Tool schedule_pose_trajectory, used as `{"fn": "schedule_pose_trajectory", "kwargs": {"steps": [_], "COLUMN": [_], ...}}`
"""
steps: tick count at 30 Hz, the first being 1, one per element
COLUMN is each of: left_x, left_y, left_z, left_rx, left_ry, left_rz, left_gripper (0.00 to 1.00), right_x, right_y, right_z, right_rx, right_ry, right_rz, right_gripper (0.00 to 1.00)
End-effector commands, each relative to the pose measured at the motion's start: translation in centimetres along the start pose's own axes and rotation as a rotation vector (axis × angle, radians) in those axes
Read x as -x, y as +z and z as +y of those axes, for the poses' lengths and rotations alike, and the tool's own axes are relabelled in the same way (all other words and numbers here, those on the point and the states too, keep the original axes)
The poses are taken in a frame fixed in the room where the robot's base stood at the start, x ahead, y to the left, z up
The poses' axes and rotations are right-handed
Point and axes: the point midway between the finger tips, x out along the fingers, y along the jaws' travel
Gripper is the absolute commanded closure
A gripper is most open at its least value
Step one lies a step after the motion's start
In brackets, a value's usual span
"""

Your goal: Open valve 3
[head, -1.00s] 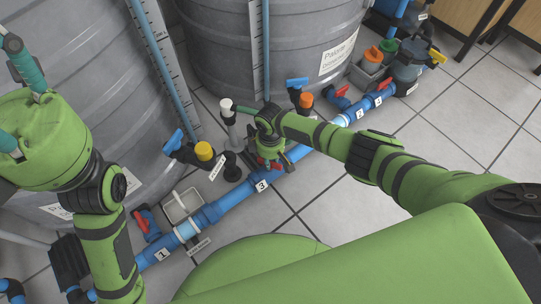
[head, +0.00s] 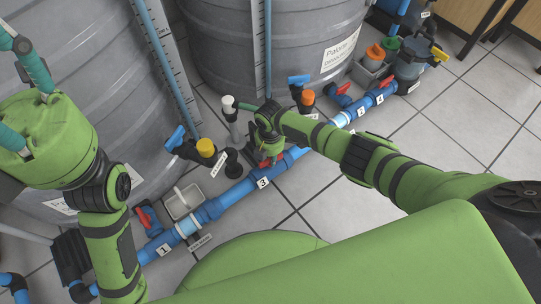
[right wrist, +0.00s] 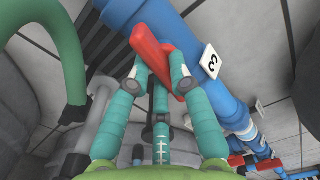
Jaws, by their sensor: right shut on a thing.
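Valve 3's red handle (head: 272,162) is on the blue floor pipe (head: 236,194), close to the label "3" (head: 263,182). My right gripper (head: 266,158) is down at this handle. In the right wrist view, the red handle (right wrist: 150,45) lies between the teal fingers of my right gripper (right wrist: 158,77), which are shut on it. The label "3" (right wrist: 211,60) shows on the pipe beside it. The valve body is partly hidden by the gripper. My left gripper (head: 22,95) is at the far left, away from the pipe, with its fingertips cut off by the frame.
Large grey tanks (head: 275,50) stand behind the pipe. Red valve handles sit near label 1 (head: 164,249) and label 2 (head: 361,111). Tiled floor (head: 450,140) is open at the right.

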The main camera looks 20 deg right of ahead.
Motion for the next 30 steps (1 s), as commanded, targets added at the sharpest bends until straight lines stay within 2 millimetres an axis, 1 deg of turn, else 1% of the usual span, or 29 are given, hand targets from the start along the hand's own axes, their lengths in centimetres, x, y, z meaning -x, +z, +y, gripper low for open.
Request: {"fn": "schedule_pose_trajectory", "kwargs": {"steps": [3,10,27,28,29,30], "left_x": [0.08,0.10,-0.21,-0.22,-0.21,-0.21], "left_y": [0.04,0.06,-0.06,-0.06,-0.06,-0.06], "left_z": [0.00,0.00,0.01,0.01,0.01,0.01], "left_rx": [0.000,0.000,-0.002,-0.002,-0.002,-0.002], "left_ry": [0.000,0.000,0.004,0.004,0.004,0.004], "left_rz": [-0.002,-0.003,0.009,0.009,0.009,0.009], "left_gripper": [0.55,0.55,0.55,0.55,0.55,0.55], "right_x": [-0.11,-0.11,-0.10,-0.10,-0.10,-0.09], "right_y": [-0.08,-0.12,-0.15,-0.15,-0.15,-0.16], "right_z": [-0.14,-0.14,-0.14,-0.14,-0.14,-0.13], "right_rx": [0.068,0.152,0.184,0.184,0.184,0.183], "right_ry": [-0.003,-0.003,-0.003,-0.003,-0.003,-0.002], "right_rz": [0.000,0.001,0.001,0.001,0.001,0.001], "right_gripper": [1.00,1.00,1.00,0.71,0.59,0.55]}}
